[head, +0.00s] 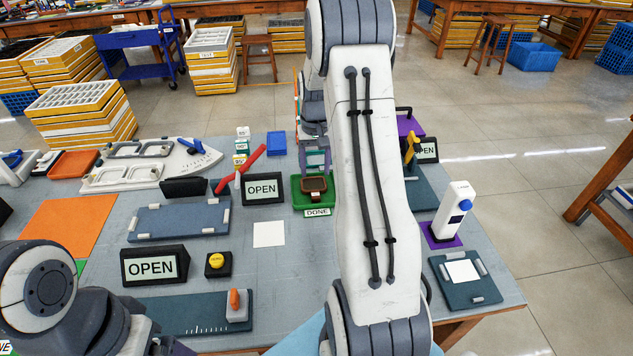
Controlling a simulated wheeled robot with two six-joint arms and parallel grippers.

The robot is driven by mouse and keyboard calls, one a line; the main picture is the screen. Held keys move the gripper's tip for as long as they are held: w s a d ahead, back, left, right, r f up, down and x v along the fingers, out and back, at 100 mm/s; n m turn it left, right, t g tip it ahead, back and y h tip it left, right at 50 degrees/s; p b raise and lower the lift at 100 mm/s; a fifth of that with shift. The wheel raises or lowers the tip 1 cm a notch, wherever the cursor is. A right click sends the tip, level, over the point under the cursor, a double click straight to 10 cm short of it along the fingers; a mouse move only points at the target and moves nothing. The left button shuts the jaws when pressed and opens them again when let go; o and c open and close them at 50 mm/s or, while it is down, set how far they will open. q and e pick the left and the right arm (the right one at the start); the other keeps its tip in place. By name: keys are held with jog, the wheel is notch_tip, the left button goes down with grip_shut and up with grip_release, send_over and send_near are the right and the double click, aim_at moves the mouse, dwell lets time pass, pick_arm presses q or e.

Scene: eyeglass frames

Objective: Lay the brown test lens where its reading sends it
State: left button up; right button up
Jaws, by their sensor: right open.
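The brown test lens (315,184) looks like a small dark brown square piece with a pale mark at its front. It is in the green tray (298,199) marked DONE; whether it lies flat on the tray floor is too small to tell. My right gripper (316,162) is just behind and above the lens, partly hidden by my right arm. It is open and appears apart from the lens. My left arm is at the bottom left; only a part near its gripper shows, and its fingers cannot be made out.
OPEN signs (263,189) stand left of the tray, with a red-handled device (241,168) nearby. A white meter (457,208) stands on a purple pad at right. A white square (269,234) lies on clear table in front. A yellow button (217,262) sits left.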

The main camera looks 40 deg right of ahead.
jog(key=shift+r, duration=1.65)
jog(key=s+a+r+n, duration=0.2)
jog(key=a+r+n, duration=0.1)
jog(key=a, duration=0.9)
jog(key=s+a+r+n, duration=0.3)
jog(key=a, duration=0.9)
jog(key=s+a+n, duration=0.3)
jog(key=s+a, duration=0.3)
jog(key=s, duration=0.4)
jog(key=s+a+n+y, duration=0.1)
jog(key=s+a+n, duration=0.3)
jog(key=s, duration=0.6)
jog(key=shift+s+a+n, duration=0.25)
jog(key=shift+a+n, duration=0.05)
jog(key=shift+a, duration=0.7)
notch_tip(320, 180, up, 5)
jog(key=p, duration=0.4)
jog(key=shift+w+f+p, duration=0.1)
jog(key=shift+f+p, duration=0.1)
jog(key=shift+p, duration=0.15)
